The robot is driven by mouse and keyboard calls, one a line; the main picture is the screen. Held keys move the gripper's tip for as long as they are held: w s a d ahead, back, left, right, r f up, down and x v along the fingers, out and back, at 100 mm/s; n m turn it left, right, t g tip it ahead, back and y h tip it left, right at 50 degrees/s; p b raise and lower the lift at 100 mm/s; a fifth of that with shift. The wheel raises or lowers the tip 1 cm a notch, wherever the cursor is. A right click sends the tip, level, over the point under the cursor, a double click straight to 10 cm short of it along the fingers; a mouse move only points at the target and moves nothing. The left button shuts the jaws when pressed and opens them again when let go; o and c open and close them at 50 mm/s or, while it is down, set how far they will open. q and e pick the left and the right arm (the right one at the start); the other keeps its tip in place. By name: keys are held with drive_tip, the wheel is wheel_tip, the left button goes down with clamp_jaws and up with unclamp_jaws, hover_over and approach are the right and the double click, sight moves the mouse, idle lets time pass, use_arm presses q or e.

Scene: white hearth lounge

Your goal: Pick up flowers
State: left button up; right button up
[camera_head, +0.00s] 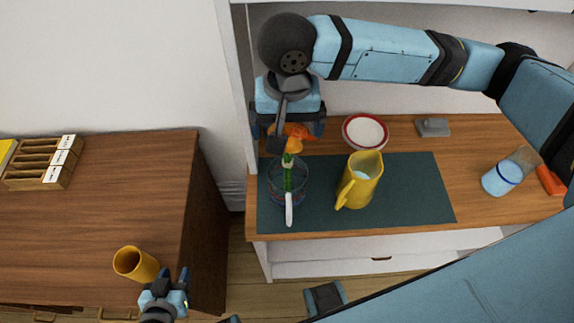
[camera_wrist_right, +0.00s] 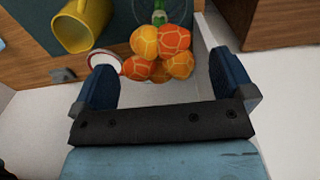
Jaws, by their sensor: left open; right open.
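The orange flowers (camera_head: 294,136) have a green stem and stand in a clear glass vase (camera_head: 272,190) on a dark mat. In the right wrist view the orange and yellow flower heads (camera_wrist_right: 160,50) lie between and a little beyond the two fingers. My right gripper (camera_head: 288,130) is open at the flower heads, above the vase; I cannot tell whether the fingers touch them. My left gripper (camera_head: 176,284) is open and empty at the lower left, beside a yellow cup (camera_head: 135,263) on the brown cabinet.
A yellow pitcher (camera_head: 360,182) stands on the dark mat (camera_head: 420,190) right of the vase. A red-rimmed plate (camera_head: 365,132), a grey object (camera_head: 433,127) and a blue-and-clear glass (camera_head: 502,178) are on the wooden top. A white upright panel (camera_head: 236,90) stands left of my right gripper.

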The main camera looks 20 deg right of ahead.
wheel_tip(320, 180, down, 4)
drive_tip(key=shift+s+r, duration=0.1)
drive_tip(key=shift+s, duration=0.05)
drive_tip(key=c, duration=1.2)
drive_tip(key=shift+o, duration=0.2)
